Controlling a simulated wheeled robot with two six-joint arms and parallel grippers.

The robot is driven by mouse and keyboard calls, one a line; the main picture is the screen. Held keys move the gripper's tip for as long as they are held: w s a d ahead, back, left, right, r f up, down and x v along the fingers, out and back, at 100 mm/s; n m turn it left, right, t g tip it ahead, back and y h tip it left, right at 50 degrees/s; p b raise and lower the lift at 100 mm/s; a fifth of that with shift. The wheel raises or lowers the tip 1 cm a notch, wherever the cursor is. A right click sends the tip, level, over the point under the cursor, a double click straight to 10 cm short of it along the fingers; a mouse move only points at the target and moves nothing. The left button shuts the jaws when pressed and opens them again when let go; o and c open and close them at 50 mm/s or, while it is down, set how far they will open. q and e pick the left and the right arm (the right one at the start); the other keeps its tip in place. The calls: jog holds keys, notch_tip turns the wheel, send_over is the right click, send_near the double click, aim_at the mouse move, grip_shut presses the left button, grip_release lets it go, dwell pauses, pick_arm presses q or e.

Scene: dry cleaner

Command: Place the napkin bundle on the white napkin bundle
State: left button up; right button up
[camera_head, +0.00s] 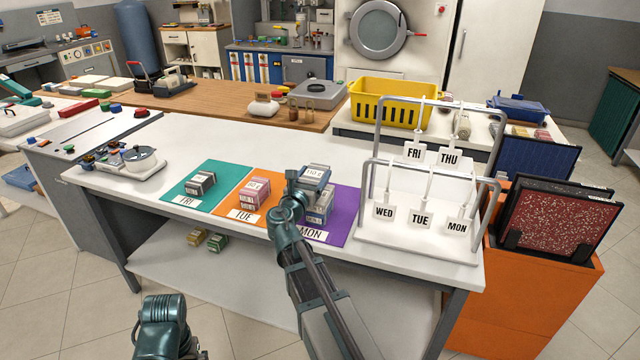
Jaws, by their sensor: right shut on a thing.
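My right gripper (298,192) is over the purple MON mat (345,206), shut on a napkin bundle. The held blue-grey bundle with a white label (316,173) shows just beyond the gripper. I cannot tell whether the two touch, or which is the white one. My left gripper (178,345) is low at the bottom left, away from the table; its fingers are mostly cut off.
Left of the purple mat are an orange TUE mat (225,213) with a pink bundle (256,190) and a teal FRI mat (225,171) with a dark bundle (200,184). A metal rack with day tags (430,160) stands close on the right. Behind is a yellow basket (390,101).

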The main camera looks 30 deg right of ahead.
aim_at(320, 168)
jog(key=shift+w+d+f, duration=0.1)
jog(key=shift+w+d, duration=0.25)
jog(key=shift+d, duration=0.35)
jog(key=shift+w+d+f, duration=0.1)
jog(key=shift+w+d, duration=0.2)
jog(key=shift+d, duration=0.35)
notch_tip(320, 168, down, 4)
jog(key=b, duration=0.4)
jog(key=shift+r, duration=0.3)
jog(key=o, duration=1.3)
